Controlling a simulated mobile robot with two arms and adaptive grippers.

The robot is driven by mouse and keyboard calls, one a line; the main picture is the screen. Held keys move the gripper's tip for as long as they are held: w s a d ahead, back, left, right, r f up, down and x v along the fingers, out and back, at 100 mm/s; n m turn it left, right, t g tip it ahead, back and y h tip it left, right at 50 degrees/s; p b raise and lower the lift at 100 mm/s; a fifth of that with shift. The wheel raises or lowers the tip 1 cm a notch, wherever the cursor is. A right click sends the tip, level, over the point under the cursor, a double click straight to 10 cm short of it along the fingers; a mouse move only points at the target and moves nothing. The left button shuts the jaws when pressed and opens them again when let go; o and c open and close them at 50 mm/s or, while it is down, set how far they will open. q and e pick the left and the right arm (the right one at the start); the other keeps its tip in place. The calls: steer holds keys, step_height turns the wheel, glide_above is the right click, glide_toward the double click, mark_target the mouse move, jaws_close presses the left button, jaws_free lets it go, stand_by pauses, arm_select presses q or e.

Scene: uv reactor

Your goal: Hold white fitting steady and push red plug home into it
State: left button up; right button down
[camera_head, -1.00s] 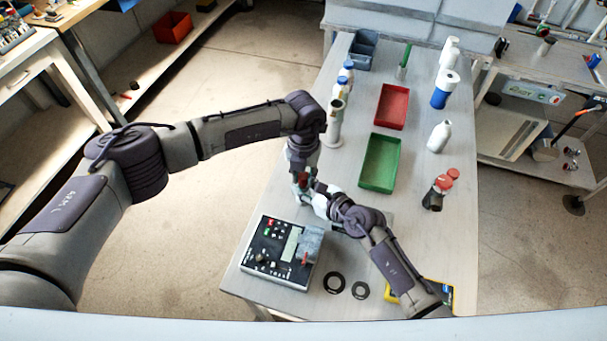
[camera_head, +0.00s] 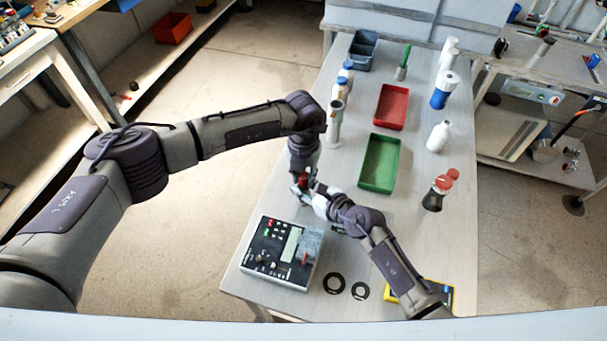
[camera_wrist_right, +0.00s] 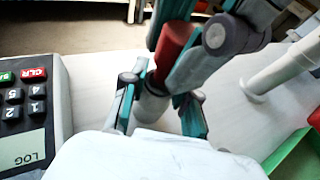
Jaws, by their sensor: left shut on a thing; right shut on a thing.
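The red plug (camera_wrist_right: 173,48) is held upright, slightly tilted, between the teal fingers of my left gripper (camera_wrist_right: 190,50). In the head view the red plug (camera_head: 302,181) shows small at the left gripper (camera_head: 301,176). The white fitting (camera_wrist_right: 151,104) looks pale grey and sits below the plug, between the fingers of my right gripper (camera_wrist_right: 160,105). The right gripper (camera_head: 311,187) meets the left one in the head view. The plug's lower end is at the fitting's top; fingers partly hide the joint, so I cannot tell how deep it sits.
A control box (camera_head: 280,252) stands close below the grippers, with two black rings (camera_head: 334,283) beside it. A green tray (camera_head: 380,163) lies to the right and a grey-white stand (camera_head: 334,125) behind.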

stand_by(0.8)
stand_by(2.5)
stand_by(0.4)
steer(key=c, duration=0.8)
jaws_free()
steer(key=v, duration=1.2)
steer(key=shift+s, duration=0.1)
